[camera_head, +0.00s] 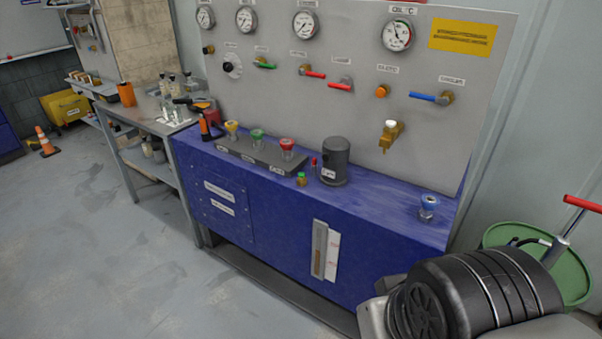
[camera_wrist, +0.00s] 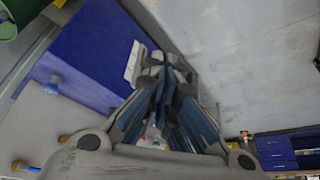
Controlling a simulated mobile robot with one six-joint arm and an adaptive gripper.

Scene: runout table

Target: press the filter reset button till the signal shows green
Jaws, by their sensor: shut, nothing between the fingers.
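Labels are too small to read, so I cannot tell which control is the filter reset button. An orange round button (camera_head: 382,91) sits on the upright grey panel (camera_head: 350,120). Yellow (camera_head: 232,128), green (camera_head: 257,136) and red (camera_head: 287,146) knobs stand on a dark strip on the blue cabinet (camera_head: 275,215). A blue-topped knob (camera_head: 429,204) stands at its right end. A small green-topped item (camera_head: 301,178) is near the front edge. No lit green signal is clear. My gripper (camera_wrist: 159,62) is shut and empty in the wrist view, apart from the panel; the head view does not show it.
A dark grey cylinder (camera_head: 335,160) stands on the cabinet. Red (camera_head: 340,86) and blue (camera_head: 428,97) levers and a brass tap (camera_head: 390,135) stick out from the panel. A green drum (camera_head: 565,265) is at the right. The floor (camera_head: 120,250) at left front is clear.

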